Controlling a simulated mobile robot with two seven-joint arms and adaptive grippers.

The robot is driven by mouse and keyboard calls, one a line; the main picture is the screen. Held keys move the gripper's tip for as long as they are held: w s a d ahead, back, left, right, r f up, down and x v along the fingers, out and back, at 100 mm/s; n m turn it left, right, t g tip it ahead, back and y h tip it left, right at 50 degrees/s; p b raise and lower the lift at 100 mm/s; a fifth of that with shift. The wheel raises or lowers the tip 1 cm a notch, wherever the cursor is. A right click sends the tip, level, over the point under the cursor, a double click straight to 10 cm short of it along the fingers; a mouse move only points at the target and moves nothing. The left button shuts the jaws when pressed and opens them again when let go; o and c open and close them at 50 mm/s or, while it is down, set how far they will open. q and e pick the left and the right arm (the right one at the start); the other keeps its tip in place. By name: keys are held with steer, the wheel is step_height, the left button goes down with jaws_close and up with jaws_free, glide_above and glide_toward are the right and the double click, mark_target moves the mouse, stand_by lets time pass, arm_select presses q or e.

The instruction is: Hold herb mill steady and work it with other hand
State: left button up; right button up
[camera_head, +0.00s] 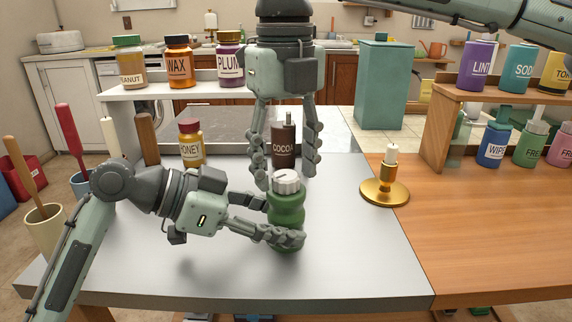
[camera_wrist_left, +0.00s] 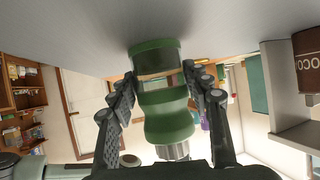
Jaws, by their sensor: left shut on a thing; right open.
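A brown cocoa bottle (camera_head: 284,146) stands just behind the mill, between my right fingers in the picture. A honey jar (camera_head: 190,143) is back left. A brass candlestick (camera_head: 385,190) stands right. The counter's front right (camera_head: 370,260) is clear.

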mark_target(285, 174)
step_height(285, 174, up, 12)
steer(key=shift+f, duration=0.2)
stand_by(0.9)
arm_select(q)
steer(key=o, duration=1.2)
steer(key=shift+c, duration=0.2)
